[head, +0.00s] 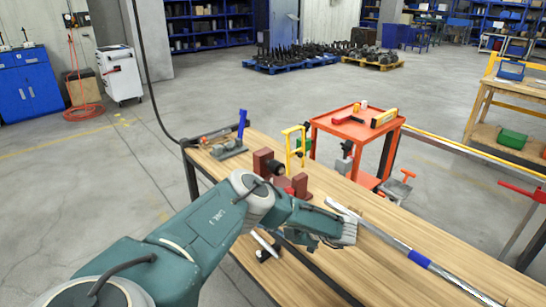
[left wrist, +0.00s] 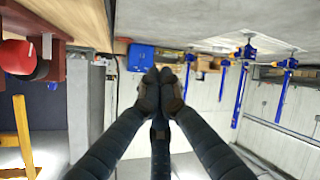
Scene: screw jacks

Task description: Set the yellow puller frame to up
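The yellow puller frame (head: 295,146) stands upright on the wooden bench, near the bench edge beside the red cart. A yellow bar (left wrist: 22,135) at the left of the left wrist view looks like part of it, but I cannot be sure. My left arm reaches over the bench in the head view, in front of and below the frame, apart from it. My left gripper (left wrist: 160,88) has its dark fingertips together, with nothing visible between them. My right gripper is not in view.
Dark red blocks (head: 263,161) and a blue-handled tool (head: 241,124) are on the bench (head: 420,240). A long metal bar (head: 395,246) with a blue band lies at its right. The red cart (head: 358,127) stands behind, with small items on top.

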